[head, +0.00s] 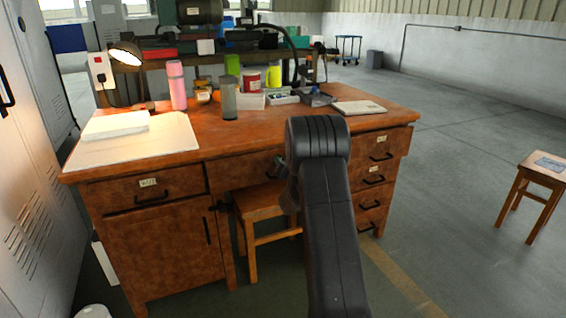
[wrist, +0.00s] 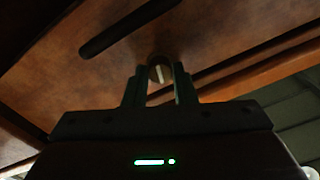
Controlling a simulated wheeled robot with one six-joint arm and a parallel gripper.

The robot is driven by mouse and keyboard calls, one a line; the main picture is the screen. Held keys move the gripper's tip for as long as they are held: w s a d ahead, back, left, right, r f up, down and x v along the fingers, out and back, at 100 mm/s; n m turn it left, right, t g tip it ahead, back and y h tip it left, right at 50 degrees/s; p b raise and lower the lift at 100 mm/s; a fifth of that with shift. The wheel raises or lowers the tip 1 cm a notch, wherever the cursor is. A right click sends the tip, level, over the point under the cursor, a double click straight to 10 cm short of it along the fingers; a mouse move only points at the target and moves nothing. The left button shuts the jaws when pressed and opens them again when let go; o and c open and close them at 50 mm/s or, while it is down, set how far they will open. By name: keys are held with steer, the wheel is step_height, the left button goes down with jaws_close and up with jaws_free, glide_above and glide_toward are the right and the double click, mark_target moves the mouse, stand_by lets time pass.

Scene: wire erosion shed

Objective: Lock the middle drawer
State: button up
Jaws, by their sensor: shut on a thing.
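The middle drawer (head: 238,171) is the wide drawer in the centre of the wooden desk, and its front looks closed. In the wrist view, its dark bar handle (wrist: 125,30) runs slantwise at the upper left. Beside the handle is a small round lock knob (wrist: 160,68) with a pale upright mark. My gripper (wrist: 160,77) is shut on this knob, one finger on each side of it. In the head view, my arm hides most of the gripper and the lock.
The desk top (head: 270,128) holds a lit lamp (head: 126,53), papers, bottles and small trays. A wooden stool (head: 262,208) stands under the desk, close to my arm. Another stool (head: 538,172) stands at the right. Grey lockers (head: 35,150) line the left; the right floor is open.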

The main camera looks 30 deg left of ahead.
steer(key=m+p, duration=0.1)
steer(key=m, duration=0.6)
steer(key=shift+r+p, duration=0.1)
steer(key=shift+p, duration=0.3)
steer(key=m+p, duration=0.1)
steer(key=m, duration=0.3)
steer(key=shift+m+p, duration=0.5)
steer(key=shift+m, duration=1.4)
steer(key=o, duration=1)
steer(key=p+v, duration=0.2)
steer(key=v, duration=1.1)
steer(key=shift+s+d, duration=0.2)
steer(key=shift+d, duration=0.15)
